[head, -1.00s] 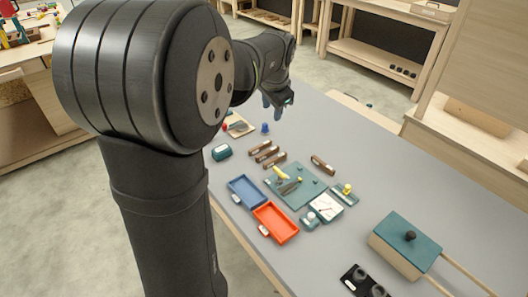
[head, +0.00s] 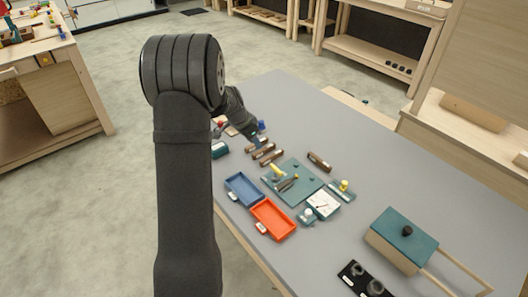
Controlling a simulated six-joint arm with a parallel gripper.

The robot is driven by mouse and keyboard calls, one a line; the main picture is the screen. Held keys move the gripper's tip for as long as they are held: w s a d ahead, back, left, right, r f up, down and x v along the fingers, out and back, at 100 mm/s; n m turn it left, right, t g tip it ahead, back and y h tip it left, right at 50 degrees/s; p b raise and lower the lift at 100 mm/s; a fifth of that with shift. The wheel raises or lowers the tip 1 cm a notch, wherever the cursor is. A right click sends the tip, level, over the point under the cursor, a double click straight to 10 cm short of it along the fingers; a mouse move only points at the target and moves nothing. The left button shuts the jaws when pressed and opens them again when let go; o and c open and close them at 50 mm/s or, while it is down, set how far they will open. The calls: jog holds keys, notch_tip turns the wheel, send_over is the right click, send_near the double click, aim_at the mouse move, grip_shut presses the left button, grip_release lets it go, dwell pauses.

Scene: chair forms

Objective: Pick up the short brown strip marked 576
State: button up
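Several short brown strips lie on the grey table in the head view. Three lie side by side in a group: the upper strip (head: 257,145), the middle strip (head: 264,151) and the lower strip (head: 272,158). Another brown strip (head: 319,161) lies apart to the right. They carry small white labels, too small to read, so I cannot tell which is 576. My gripper (head: 256,138) is just above the upper strip in the picture, pointing down. Its fingers are too small and dark to tell open from shut.
Below the strips are a green board (head: 296,186) with small parts, a blue tray (head: 243,190) and an orange tray (head: 272,219). A green-topped box (head: 404,234) stands at the right. A teal block (head: 219,149) is left of the strips. The table's upper right is clear.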

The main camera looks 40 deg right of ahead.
aim_at(258, 152)
jog(key=shift+w+x, duration=0.15)
jog(key=shift+x, duration=1.75)
jog(key=shift+w+x, duration=0.15)
jog(key=shift+x, duration=1.75)
jog(key=shift+a, duration=0.15)
grip_shut()
